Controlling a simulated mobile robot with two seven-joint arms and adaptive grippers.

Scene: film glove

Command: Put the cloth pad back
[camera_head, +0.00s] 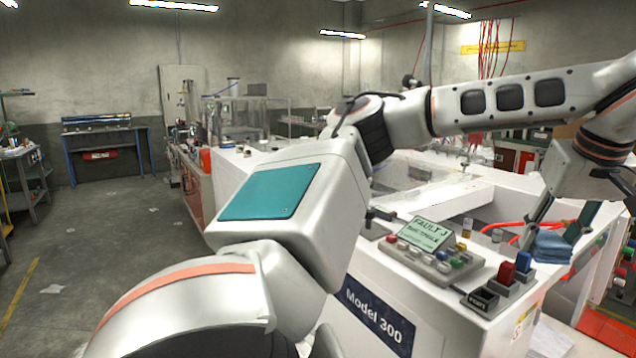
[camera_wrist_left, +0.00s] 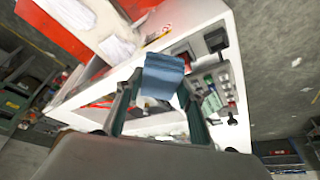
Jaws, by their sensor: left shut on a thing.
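The cloth pad is a folded blue cloth (camera_head: 553,247) at the right in the head view. It hangs at the fingertips of my left gripper (camera_head: 548,249), above the right end of the white machine. In the left wrist view the same blue cloth (camera_wrist_left: 163,75) sits between the two dark green fingers of the left gripper (camera_wrist_left: 161,88), which are shut on it. The fingers stand some way apart with the cloth filling the gap at their tips. My right gripper is not in view.
The white machine (camera_head: 372,268) carries a panel of coloured buttons (camera_head: 432,257) and a red and a blue switch near the cloth. Orange tubing (camera_head: 512,225) runs behind it. White crumpled things (camera_wrist_left: 117,48) lie on the machine's end in the wrist view. Open floor (camera_head: 110,240) lies left.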

